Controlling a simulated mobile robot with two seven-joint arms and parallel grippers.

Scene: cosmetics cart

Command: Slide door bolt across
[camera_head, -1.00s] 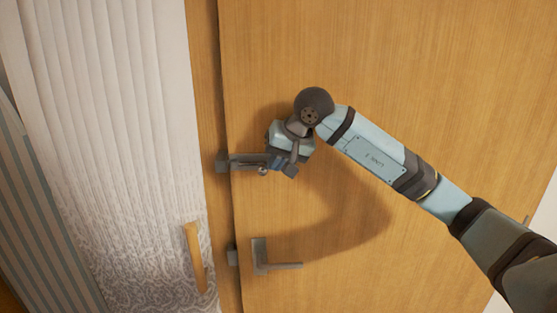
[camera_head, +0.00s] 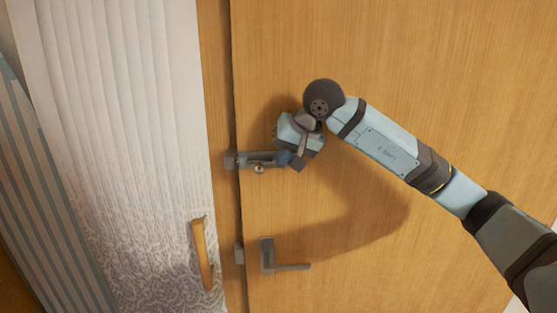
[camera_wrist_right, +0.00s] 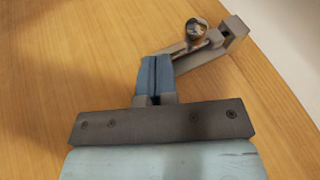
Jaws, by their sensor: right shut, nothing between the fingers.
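The grey metal door bolt (camera_head: 258,160) lies horizontally on the wooden door (camera_head: 400,60), its left end at the door frame. Its round knob (camera_head: 259,170) shows just below the bar. In the right wrist view the shiny knob (camera_wrist_right: 197,30) stands on the bolt bar, near a grey bracket (camera_wrist_right: 235,36). My right gripper (camera_head: 283,158) is at the right end of the bolt, to the right of the knob. Its blue fingers (camera_wrist_right: 154,75) are shut together with nothing between them, apart from the knob. They hide part of the bolt. My left gripper is not in view.
A grey lever handle (camera_head: 285,266) sits on the door below the bolt. To the left are the wooden frame (camera_head: 222,120), a pale textured panel (camera_head: 110,130) with a wooden handle (camera_head: 201,253), and a striped surface (camera_head: 40,200). The door surface above the arm is clear.

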